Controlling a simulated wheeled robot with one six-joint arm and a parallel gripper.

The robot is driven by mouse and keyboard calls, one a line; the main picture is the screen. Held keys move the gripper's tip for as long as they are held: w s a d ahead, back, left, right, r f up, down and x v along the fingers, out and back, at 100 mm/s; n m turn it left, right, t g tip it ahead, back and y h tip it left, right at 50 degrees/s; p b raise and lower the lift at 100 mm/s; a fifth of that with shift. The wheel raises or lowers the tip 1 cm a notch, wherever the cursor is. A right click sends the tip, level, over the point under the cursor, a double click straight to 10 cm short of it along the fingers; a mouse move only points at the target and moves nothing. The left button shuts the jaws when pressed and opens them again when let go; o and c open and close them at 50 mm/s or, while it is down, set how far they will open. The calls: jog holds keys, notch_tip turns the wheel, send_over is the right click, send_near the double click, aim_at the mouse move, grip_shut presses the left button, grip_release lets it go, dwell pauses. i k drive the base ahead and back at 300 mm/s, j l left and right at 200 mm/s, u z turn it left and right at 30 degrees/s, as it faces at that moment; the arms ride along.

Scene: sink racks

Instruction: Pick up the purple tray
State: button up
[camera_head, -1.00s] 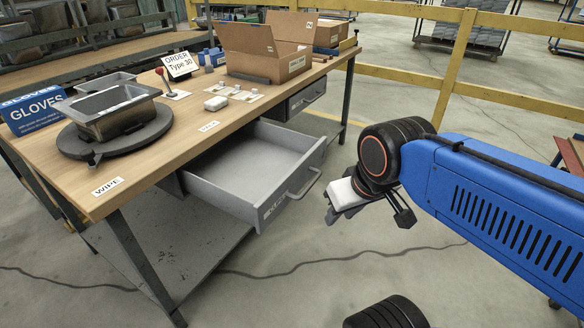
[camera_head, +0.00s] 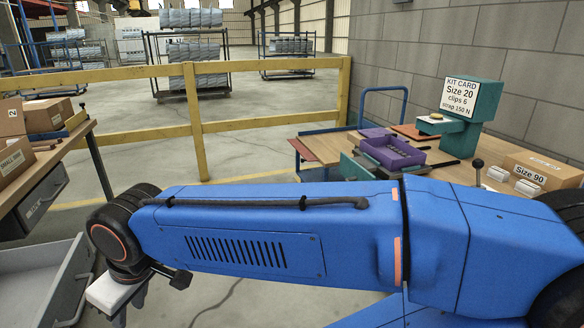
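The purple tray (camera_head: 374,156) is an open box on a wooden workbench, right of the middle of the head view. Several small dark grey things show inside it. A flat purple piece (camera_head: 374,132) lies just behind it. My blue arm crosses the lower half of the view, in front of that bench. My gripper (camera_head: 122,306) hangs at the lower left, far from the tray, with a white part above dark fingers. The finger gap is not clear, so I cannot tell whether it is open or shut.
A teal stand with a kit card (camera_head: 475,92) rises behind the tray. A black-knobbed lever (camera_head: 478,166) and a cardboard box (camera_head: 545,172) are to its right. An open grey drawer (camera_head: 45,285) lies beside my gripper. A yellow railing (camera_head: 197,120) runs behind.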

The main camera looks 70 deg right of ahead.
aim_at(393, 155)
jog(key=z, duration=3)
jog(key=k, duration=0.35)
